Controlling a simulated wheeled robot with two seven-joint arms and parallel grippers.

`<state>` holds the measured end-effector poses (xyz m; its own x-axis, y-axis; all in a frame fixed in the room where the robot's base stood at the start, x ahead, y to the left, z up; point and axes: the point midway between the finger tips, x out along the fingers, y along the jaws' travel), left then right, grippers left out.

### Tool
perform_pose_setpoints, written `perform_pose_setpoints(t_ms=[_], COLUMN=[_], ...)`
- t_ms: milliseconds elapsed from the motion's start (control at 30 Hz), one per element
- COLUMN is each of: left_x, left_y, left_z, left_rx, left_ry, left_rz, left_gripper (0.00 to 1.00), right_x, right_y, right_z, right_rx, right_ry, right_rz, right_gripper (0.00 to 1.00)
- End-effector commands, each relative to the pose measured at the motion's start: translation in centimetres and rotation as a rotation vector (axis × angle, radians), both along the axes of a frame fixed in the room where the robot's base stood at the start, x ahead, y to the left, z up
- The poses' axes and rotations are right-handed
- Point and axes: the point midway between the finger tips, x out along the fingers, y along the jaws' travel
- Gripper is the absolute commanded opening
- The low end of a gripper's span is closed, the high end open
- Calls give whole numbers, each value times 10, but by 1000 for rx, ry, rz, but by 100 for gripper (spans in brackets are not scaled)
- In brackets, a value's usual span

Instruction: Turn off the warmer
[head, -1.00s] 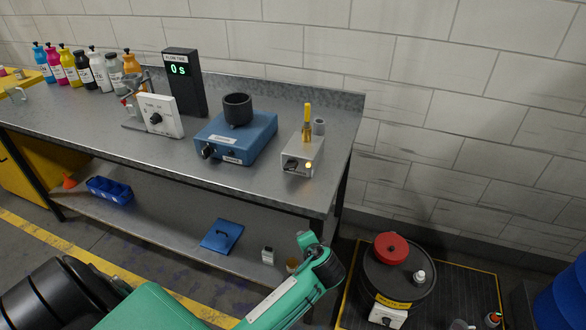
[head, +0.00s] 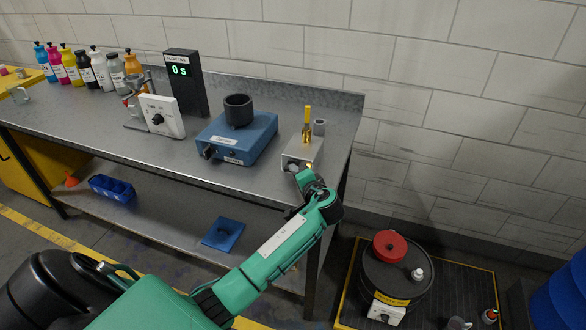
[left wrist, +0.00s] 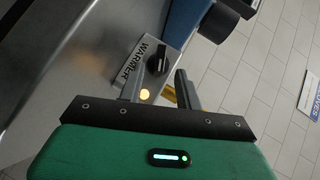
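The warmer (head: 303,152) is a small grey box near the right end of the bench, with a yellow-capped vial (head: 307,128) standing in its top. In the left wrist view, the front panel reads WARMER (left wrist: 133,63) and carries a black knob (left wrist: 158,62) and a lit amber lamp (left wrist: 144,95). My left gripper (left wrist: 160,76) is open and empty, its two fingers pointing at the panel with the knob just beyond and between their tips. In the head view, my left gripper (head: 301,180) covers much of the panel and hides the knob. My right gripper is out of view.
A blue device (head: 236,138) with a black cup stands left of the warmer. A white timer box (head: 161,115) and a black display (head: 184,82) reading 0 s stand farther left. A dark drum (head: 396,270) with a red lid part stands on the floor at right.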

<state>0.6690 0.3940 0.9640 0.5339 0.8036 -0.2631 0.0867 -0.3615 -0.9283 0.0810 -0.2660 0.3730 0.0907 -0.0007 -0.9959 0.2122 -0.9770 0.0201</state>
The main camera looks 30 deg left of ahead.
Motion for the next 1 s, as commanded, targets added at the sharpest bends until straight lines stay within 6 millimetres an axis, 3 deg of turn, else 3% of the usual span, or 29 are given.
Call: perform_pose_setpoints(t_ms=[200, 600, 633, 800, 1000], left_x=[15, 19, 19, 19, 19], left_y=[23, 30, 30, 29, 29], left_z=[-7, -11, -11, -11, -11], left_rx=[-1, -2, -1, -2, -4], left_ry=[1, 1, 0, 1, 0], left_rz=[1, -1, 0, -1, -1], left_gripper=[35, 35, 33, 0, 0], right_x=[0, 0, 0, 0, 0], right_y=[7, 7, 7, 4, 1], right_z=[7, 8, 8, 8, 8], right_rx=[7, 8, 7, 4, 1], right_ry=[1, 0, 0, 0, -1], right_rz=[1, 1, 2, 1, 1], right_gripper=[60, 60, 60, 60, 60])
